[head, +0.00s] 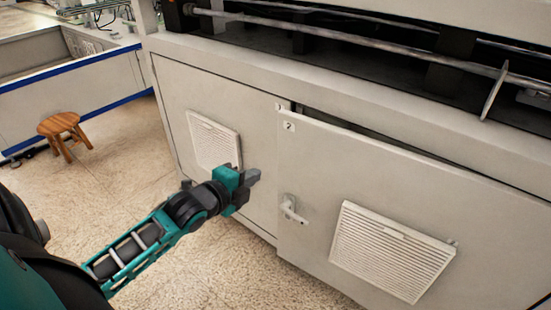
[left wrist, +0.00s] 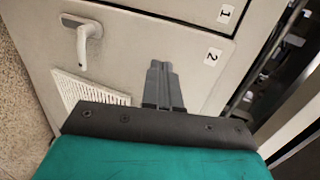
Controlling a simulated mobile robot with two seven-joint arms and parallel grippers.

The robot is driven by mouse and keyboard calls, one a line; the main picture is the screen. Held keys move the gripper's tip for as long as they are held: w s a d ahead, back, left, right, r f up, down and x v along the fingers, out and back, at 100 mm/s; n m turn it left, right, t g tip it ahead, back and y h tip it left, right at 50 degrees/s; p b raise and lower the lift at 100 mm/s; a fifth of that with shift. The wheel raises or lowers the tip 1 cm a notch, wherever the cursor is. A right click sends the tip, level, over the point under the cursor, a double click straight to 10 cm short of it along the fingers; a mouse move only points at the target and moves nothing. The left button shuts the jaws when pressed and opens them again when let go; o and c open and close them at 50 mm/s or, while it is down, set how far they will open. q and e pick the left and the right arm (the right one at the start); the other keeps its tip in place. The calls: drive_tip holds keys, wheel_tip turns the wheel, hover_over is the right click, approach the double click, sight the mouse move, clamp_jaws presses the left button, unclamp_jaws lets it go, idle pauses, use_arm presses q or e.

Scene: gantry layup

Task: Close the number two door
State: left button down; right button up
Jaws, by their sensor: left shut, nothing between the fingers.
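The number two door (head: 330,175) is the light grey right-hand door of the cabinet. It stands slightly ajar, with a dark gap along its top edge. It bears a "2" label (head: 288,126), a lever handle (head: 291,208) near its left edge and a white louvred vent (head: 392,250). My left gripper (head: 254,175) is shut and empty, left of the handle and in front of the door on the left. Contact cannot be told.
The number one door (head: 245,110) on the left looks closed and has its own vent (head: 213,141), partly behind my gripper. A machine with rails (head: 370,30) sits above the doors. A wooden stool (head: 63,130) stands far left. The speckled floor (head: 130,180) between is clear.

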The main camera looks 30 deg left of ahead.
use_arm(q)
drive_tip(key=b, duration=0.3)
approach(284, 155)
drive_tip(key=x, duration=0.4)
drive_tip(key=shift+w+f, duration=0.15)
drive_tip(key=shift+f, duration=0.25)
drive_tip(key=shift+w, duration=1)
use_arm(e)
wheel_tip(284, 155, down, 3)
drive_tip(key=shift+a+f, duration=0.15)
drive_tip(key=shift+f, duration=0.05)
